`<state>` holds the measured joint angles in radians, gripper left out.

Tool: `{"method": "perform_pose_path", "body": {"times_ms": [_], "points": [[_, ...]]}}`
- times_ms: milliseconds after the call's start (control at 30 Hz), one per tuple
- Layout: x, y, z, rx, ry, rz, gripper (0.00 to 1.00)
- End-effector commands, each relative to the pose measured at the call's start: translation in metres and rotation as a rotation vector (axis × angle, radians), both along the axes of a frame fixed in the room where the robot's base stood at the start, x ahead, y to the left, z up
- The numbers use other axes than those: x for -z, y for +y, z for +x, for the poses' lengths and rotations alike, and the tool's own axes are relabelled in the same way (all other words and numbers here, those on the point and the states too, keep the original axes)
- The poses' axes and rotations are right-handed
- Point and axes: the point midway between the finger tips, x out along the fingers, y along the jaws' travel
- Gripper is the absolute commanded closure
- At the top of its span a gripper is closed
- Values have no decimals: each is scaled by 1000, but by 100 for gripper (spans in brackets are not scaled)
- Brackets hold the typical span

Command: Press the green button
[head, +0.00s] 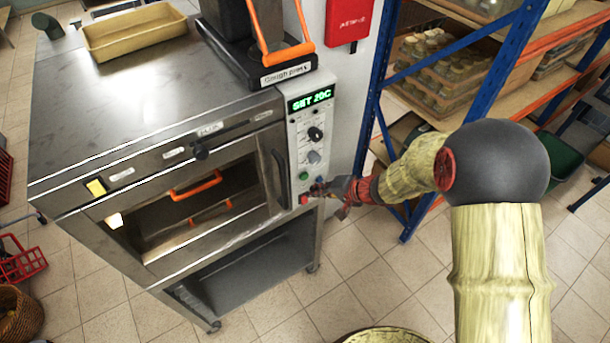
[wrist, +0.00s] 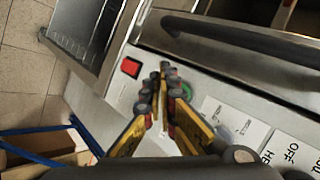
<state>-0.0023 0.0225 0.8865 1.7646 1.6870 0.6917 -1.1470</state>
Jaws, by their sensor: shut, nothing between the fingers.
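The green button (head: 304,176) is on the control panel at the right of the oven front. In the wrist view the green button (wrist: 186,91) shows just right of my fingers, partly hidden behind them. My gripper (head: 318,188) is shut and empty, its fingertips close to the panel near the button. In the wrist view the tips of my gripper (wrist: 163,70) lie between the green button and the red button (wrist: 130,67). I cannot tell whether they touch the panel.
The red button (head: 304,199) is below the green one. Dark knobs (head: 315,134) and a lit display (head: 311,98) are higher on the panel. The oven door handle (head: 279,178) is at its left. A blue-framed jar shelf (head: 375,90) stands at the right. Floor between is clear.

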Motion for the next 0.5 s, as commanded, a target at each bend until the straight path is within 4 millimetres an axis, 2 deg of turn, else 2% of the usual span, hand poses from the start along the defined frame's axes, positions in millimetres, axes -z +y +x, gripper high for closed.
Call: {"method": "perform_pose_path", "body": {"times_ms": [200, 500], "points": [[2, 11, 16, -2, -1, -1, 100], [0, 15, 21, 0, 0, 1, 100]]}}
